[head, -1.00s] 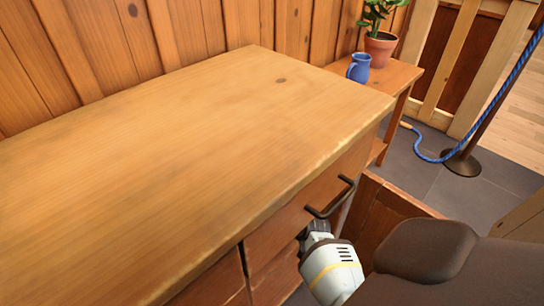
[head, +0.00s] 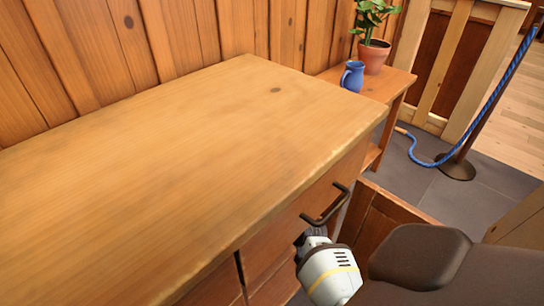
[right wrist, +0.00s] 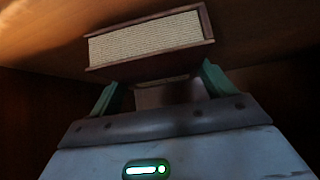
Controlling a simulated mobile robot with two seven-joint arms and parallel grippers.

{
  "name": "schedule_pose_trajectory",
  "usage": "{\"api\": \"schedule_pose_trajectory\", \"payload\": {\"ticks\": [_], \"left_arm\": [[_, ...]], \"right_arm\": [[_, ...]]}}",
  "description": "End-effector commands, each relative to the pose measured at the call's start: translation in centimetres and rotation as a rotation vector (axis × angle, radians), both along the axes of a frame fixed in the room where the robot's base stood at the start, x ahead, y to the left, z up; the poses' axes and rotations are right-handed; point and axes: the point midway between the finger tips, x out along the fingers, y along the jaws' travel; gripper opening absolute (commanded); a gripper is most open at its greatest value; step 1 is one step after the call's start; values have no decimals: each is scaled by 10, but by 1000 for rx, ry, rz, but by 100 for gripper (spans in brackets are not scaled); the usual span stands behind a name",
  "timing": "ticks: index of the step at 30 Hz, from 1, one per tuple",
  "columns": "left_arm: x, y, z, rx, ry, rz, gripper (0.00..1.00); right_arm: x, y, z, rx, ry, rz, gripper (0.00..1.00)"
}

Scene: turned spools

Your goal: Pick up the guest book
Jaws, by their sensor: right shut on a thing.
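In the right wrist view the guest book (right wrist: 146,40), with dark reddish-brown covers and a block of cream page edges, is inside a dim wooden space. My right gripper (right wrist: 160,75) is shut on it, with one green finger at each side; the exact contact is hard to see. In the head view the body of my right gripper (head: 328,270) is at the cabinet front, below the dark drawer handle. Its fingers and the book are hidden there under the cabinet top. My left gripper is not in view.
The wooden cabinet (head: 170,150) has a bare top. Behind it at right, a low side table (head: 395,82) holds a blue jug (head: 352,76) and a potted plant (head: 373,57). A blue rope hangs from a post (head: 458,168) on the grey floor.

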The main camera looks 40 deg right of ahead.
Motion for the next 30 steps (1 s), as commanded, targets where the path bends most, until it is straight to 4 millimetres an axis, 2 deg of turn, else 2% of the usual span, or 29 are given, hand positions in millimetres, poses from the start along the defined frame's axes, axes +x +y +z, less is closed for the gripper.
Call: {"api": "schedule_pose_trajectory", "payload": {"ticks": [1, 5, 21, 30], "left_arm": [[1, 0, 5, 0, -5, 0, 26], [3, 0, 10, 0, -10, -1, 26], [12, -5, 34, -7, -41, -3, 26], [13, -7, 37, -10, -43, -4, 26]], "right_arm": [[-1, 0, 8, -1, -3, 1, 52], [-22, 0, 5, -1, 0, 0, 52], [-135, 1, 5, -2, 0, 2, 52], [-171, 2, 5, -2, -3, 2, 52]]}}
